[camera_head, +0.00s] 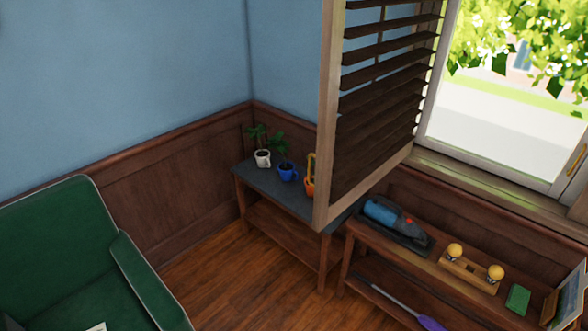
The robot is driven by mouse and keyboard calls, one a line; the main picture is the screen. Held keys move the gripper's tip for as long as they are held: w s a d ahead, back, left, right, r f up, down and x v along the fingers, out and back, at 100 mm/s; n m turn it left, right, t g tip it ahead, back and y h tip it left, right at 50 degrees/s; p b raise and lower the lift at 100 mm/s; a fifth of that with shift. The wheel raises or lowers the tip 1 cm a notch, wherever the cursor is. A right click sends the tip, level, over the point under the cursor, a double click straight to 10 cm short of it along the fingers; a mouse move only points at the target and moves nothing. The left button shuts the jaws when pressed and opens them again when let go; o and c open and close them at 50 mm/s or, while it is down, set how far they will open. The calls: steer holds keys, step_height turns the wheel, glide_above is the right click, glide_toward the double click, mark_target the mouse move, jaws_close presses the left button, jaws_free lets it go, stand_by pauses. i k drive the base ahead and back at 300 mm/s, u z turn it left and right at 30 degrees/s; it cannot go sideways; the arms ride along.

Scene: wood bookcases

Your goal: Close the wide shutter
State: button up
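The wide shutter (328,120) is a wood-framed panel with dark horizontal slats. It stands swung open, out into the room from the left side of the window (510,110). Its free edge is toward me and its lower corner hangs above the small tables. The window glass behind it is uncovered and shows greenery and a pale road. My gripper is not in view.
A dark-topped table (262,181) with potted plants (286,172) stands in the corner, partly hidden by the shutter. A low wooden bench (405,262) holds a blue handheld device (385,216) and smaller items. A green armchair (70,250) is at left. Open floor (245,285) lies between.

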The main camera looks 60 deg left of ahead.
mark_target(376, 129)
steer(key=k, duration=1.75)
steer(key=u, duration=0.75)
steer(key=i, duration=1.05)
steer(key=z, duration=0.05)
